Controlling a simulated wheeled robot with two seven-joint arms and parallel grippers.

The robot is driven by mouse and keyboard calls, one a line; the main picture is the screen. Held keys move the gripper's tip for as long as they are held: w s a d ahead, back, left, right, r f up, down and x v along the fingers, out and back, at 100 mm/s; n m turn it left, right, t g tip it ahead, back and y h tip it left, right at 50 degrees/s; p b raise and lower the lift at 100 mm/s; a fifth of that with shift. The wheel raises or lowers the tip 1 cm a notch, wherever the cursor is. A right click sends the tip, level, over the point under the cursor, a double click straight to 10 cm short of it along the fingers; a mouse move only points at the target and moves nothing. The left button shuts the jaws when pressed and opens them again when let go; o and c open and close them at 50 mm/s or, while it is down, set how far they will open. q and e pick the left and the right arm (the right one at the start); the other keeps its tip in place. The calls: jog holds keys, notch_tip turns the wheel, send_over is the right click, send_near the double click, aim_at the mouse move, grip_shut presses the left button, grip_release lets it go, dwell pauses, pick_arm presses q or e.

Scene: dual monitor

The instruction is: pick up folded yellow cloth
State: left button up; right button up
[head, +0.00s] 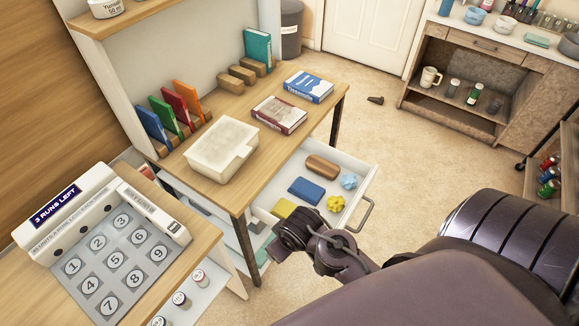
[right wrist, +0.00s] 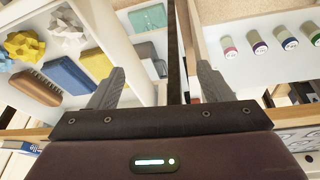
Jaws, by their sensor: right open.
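The folded yellow cloth (head: 283,208) lies in the open white drawer (head: 367,165) under the desk, at the drawer's left end in the head view. My right arm covers part of that area. In the right wrist view the yellow cloth (right wrist: 97,64) lies flat beside a folded blue cloth, just beyond the left fingertip. My right gripper (right wrist: 162,82) is open and empty, with its fingers apart and the drawer's edge behind them. In the head view the fingers are mostly hidden by my wrist. My left gripper is not in view.
The drawer also holds a blue cloth (head: 306,190), a brown brush (head: 322,167), a yellow crumpled item (head: 336,203) and a pale blue one (head: 349,181). A lower open drawer holds a teal cloth (right wrist: 148,18). A shelf with several capped bottles (right wrist: 257,41) is close by.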

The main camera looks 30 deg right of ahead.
notch_tip(320, 180, up, 2)
jog(key=w+t, duration=0.1)
jog(key=w, duration=0.2)
jog(key=n+y, duration=0.2)
send_near(289, 210)
jog(key=shift+w+a+f, duration=0.15)
jog(key=shift+a+f, duration=0.2)
jog(key=shift+f, duration=0.05)
jog(key=shift+d+f, duration=0.15)
jog(key=shift+d, duration=0.05)
jog(key=b+x, duration=0.1)
jog(key=x, duration=0.6)
jog(key=shift+w+f, duration=0.15)
jog(key=c, duration=0.7)
jog(key=shift+c, duration=0.2)
notch_tip(289, 210, up, 20)
jog(key=p, duration=0.5)
jog(key=shift+g, duration=0.3)
